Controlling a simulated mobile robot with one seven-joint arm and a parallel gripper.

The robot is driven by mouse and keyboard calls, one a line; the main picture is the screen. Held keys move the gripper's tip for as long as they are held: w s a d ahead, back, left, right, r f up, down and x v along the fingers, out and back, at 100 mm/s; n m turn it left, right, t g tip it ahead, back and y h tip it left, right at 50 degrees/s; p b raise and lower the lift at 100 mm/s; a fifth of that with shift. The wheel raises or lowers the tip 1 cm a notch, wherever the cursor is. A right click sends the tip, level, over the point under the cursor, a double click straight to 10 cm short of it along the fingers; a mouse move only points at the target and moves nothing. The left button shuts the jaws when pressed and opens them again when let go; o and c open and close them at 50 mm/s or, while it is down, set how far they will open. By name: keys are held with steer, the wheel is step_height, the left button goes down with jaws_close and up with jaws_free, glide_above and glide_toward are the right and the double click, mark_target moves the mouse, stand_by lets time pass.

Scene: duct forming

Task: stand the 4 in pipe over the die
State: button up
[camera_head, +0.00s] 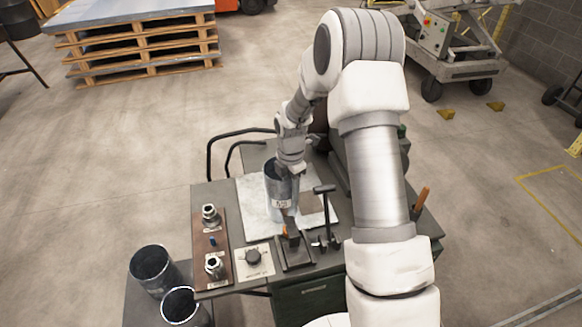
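A grey metal pipe (272,190) with a small pale label stands near the middle of the bench, its dark open top facing up. My arm comes down over it from above, and my gripper (291,172) is at its upper right rim, overlapping the pipe in this view. The fingers are too small and covered to show whether they grip it. A narrow grey piece with an orange spot shows just below the pipe, above a dark flat block (296,255) at the bench front. I cannot tell for certain which piece is the die, or whether it sits under the pipe.
A pale sheet (250,205) lies on the bench. A black T-handle (325,205) stands right of the pipe. Two open pipes (152,270) stand lower left.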

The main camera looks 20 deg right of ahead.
step_height(320, 180, up, 16)
steer(key=shift+r, duration=0.2)
stand_by(0.4)
steer(key=s+a+r+m+t, duration=0.1)
steer(key=s+r+m+t, duration=0.2)
steer(key=s+r+m, duration=0.85)
steer(key=s+r+m+t, duration=0.2)
steer(key=s+m, duration=0.8)
steer(key=s, duration=0.5)
steer(key=shift+s+a+r+m+t, duration=0.2)
steer(key=shift+s+a+m+t, duration=0.1)
steer(key=shift+a+m, duration=0.05)
steer(key=shift+d, duration=0.2)
